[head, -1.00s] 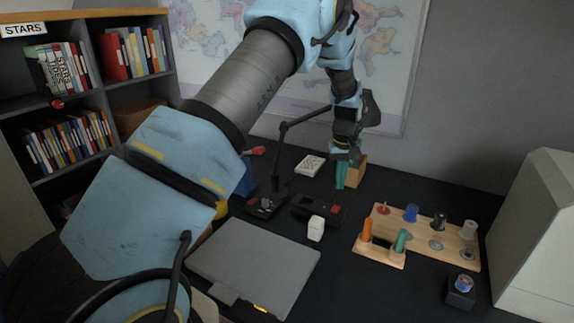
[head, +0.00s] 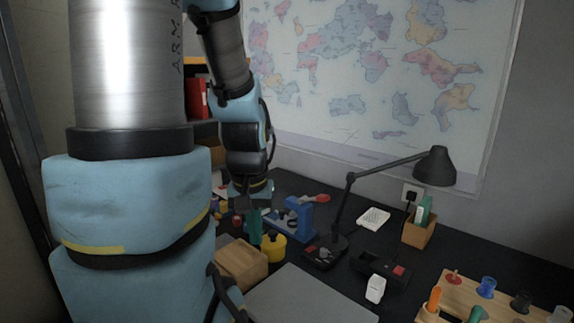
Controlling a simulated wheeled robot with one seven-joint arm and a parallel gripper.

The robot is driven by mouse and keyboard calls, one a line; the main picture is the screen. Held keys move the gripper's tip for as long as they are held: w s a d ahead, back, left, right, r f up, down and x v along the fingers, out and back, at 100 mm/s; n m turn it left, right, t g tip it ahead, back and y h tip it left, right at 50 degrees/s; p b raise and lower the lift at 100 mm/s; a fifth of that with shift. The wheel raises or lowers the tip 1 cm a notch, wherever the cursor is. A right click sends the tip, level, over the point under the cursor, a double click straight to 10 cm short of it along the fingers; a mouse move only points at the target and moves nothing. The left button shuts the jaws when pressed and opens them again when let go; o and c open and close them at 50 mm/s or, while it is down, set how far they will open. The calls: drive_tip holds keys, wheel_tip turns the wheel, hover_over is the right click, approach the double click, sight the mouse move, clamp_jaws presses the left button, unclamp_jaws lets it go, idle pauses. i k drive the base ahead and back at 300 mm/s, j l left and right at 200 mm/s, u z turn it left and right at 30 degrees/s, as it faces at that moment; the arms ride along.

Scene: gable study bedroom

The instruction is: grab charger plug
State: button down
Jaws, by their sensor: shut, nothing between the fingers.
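A small white block (head: 375,289), which looks like a charger plug, stands on the dark desk just beyond the grey laptop's right corner. A black plug (head: 410,197) sits in the wall socket under the map; which of the two is the charger plug I cannot tell for sure. My gripper (head: 254,228) points down at the left of the desk, its teal fingers shut and empty. In the picture it is well left of both, in front of the blue vise and beside a yellow round thing. How high it is above the desk is unclear.
The desk lamp (head: 346,205) stands between my gripper and the socket. Nearby are a blue vise (head: 304,212), a yellow round thing (head: 274,247), a wooden block (head: 240,262), a black device (head: 381,268) and a wooden holder (head: 419,232). A wooden rack (head: 462,295) is at the right.

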sight(377, 283)
drive_tip(key=l+u, duration=0.1)
drive_tip(key=u, duration=0.6)
drive_tip(key=k+l+u, duration=0.15)
drive_tip(key=k+u, duration=0.85)
drive_tip(key=k, duration=0.65)
